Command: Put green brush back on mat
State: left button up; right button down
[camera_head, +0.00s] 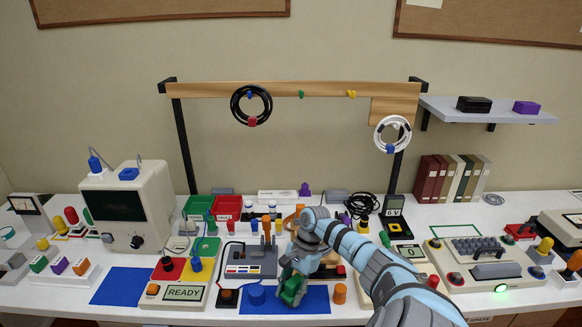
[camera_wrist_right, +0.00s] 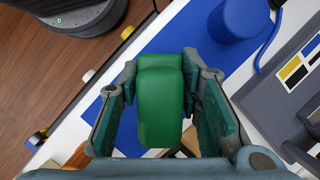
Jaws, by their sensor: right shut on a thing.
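The green brush (camera_wrist_right: 163,100) is a rounded green block between the fingers of my right gripper (camera_wrist_right: 165,105) in the wrist view. In the head view the brush (camera_head: 291,290) is partly hidden by the right gripper (camera_head: 290,280), low over the middle of a blue mat (camera_head: 316,304) near the table's front edge. The same mat (camera_wrist_right: 182,45) lies behind the brush in the wrist view. I cannot tell whether the brush touches it. My right gripper is shut on the brush. My left gripper is not in view.
A blue cylinder (camera_head: 256,295) stands at the mat's left end and an orange cylinder (camera_head: 339,293) by its right end. A grey console (camera_head: 250,262) stands behind. Another blue mat (camera_head: 120,287) at the left is bare. A READY sign (camera_head: 184,293) stands between.

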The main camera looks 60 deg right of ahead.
jog(key=shift+f, duration=0.55)
jog(key=c, duration=1.1)
grip_release()
jog(key=shift+o, duration=0.8)
jog(key=o, duration=0.4)
jog(key=shift+o, duration=0.2)
jog(key=shift+r, duration=0.15)
jog(key=shift+w+a+r, duration=0.1)
jog(key=shift+a+r, duration=0.15)
jog(key=shift+r, duration=0.6)
jog(key=shift+a+r, duration=0.3)
jog(key=shift+r, duration=0.5)
jog(key=shift+w+a+r, duration=0.1)
jog(key=shift+a+r, duration=0.15)
jog(key=shift+r, duration=0.6)
jog(key=shift+a+r, duration=0.25)
jog(key=shift+r, duration=0.05)
jog(key=w+a+r, duration=0.2)
jog(key=a+r, duration=0.3)
jog(key=a, duration=0.7)
jog(key=shift+w+a, duration=0.15)
jog(key=shift+a, duration=0.1)
